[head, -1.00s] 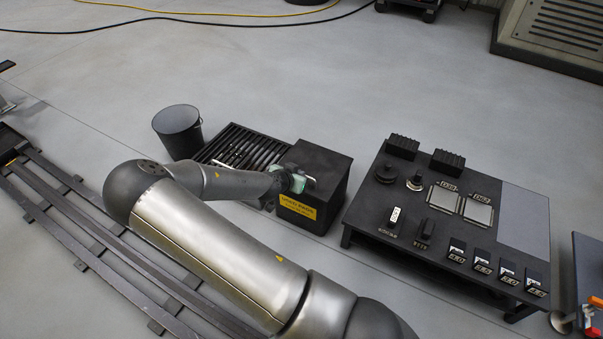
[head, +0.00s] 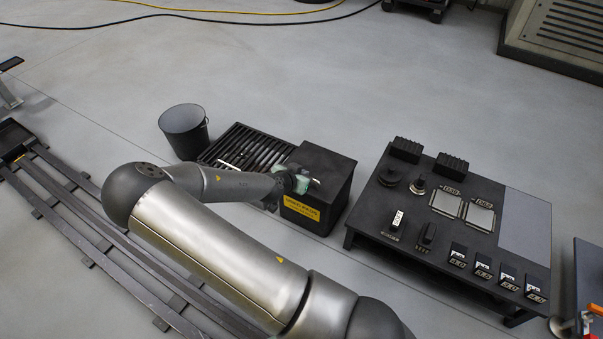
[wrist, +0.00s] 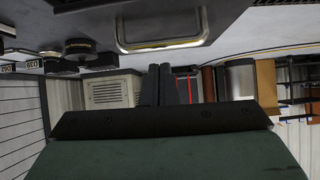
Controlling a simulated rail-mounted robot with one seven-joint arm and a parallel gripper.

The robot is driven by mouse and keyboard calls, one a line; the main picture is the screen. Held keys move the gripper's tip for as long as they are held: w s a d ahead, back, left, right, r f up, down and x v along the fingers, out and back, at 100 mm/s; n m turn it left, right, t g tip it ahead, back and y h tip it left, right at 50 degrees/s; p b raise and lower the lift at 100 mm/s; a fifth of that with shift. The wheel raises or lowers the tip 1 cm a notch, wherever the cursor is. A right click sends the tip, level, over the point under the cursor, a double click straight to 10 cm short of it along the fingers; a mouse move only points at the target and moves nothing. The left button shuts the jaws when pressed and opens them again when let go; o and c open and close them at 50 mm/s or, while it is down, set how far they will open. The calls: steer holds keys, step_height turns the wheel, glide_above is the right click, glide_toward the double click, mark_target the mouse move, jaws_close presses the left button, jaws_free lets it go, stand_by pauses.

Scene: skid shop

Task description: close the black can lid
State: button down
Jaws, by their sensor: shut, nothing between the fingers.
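The black can (head: 332,212) is a box-shaped bin with a yellow label on its front, in the middle of the head view. Its black lid (head: 325,158) looks flat on top; I cannot tell whether a small gap is left. A pale metal handle (head: 316,182) shows at the lid's near-left edge, beside my gripper (head: 304,184). In the wrist view, which looks upside down, my gripper's dark fingers (wrist: 165,86) are together and empty. A dark surface with a metal-framed handle (wrist: 165,30) lies just beyond them, apparently the lid.
A black grate (head: 250,148) and a grey bucket (head: 184,130) stand left of the can. A black control table (head: 385,222) with knobs and switches stands close on its right. The floor behind is open.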

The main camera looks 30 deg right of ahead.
steer(key=s+a+f+p, duration=0.2)
steer(key=s+a+f, duration=0.1)
steer(key=a, duration=0.4)
steer(key=shift+s+a+f, duration=0.2)
steer(key=shift+s+f, duration=0.1)
steer(key=shift+s, duration=0.55)
steer(key=s+a+r+n+g+y+p, duration=0.1)
steer(key=s+a+r+g+y+p, duration=0.2)
steer(key=r+p, duration=0.65)
steer(key=s+a+r+n+g+y+p, duration=0.1)
steer(key=s+a+r+n+y+p, duration=0.25)
steer(key=r, duration=1.05)
steer(key=s+a+r+g+y+p, duration=0.2)
steer(key=s+a+r+y+p, duration=0.3)
steer(key=r+p, duration=0.55)
steer(key=s+r+n+p, duration=0.2)
steer(key=s+r+p, duration=0.2)
steer(key=r, duration=0.7)
steer(key=s+d+r+n+h+p, duration=0.1)
steer(key=s+r+n+p, duration=0.2)
steer(key=r, duration=0.8)
steer(key=s+d+r+n+h+p, duration=0.1)
steer(key=s+r+p, duration=0.4)
steer(key=r, duration=0.6)
steer(key=shift+d+n+p, duration=0.15)
steer(key=shift+n+p, duration=0.25)
steer(key=shift+n, duration=0.35)
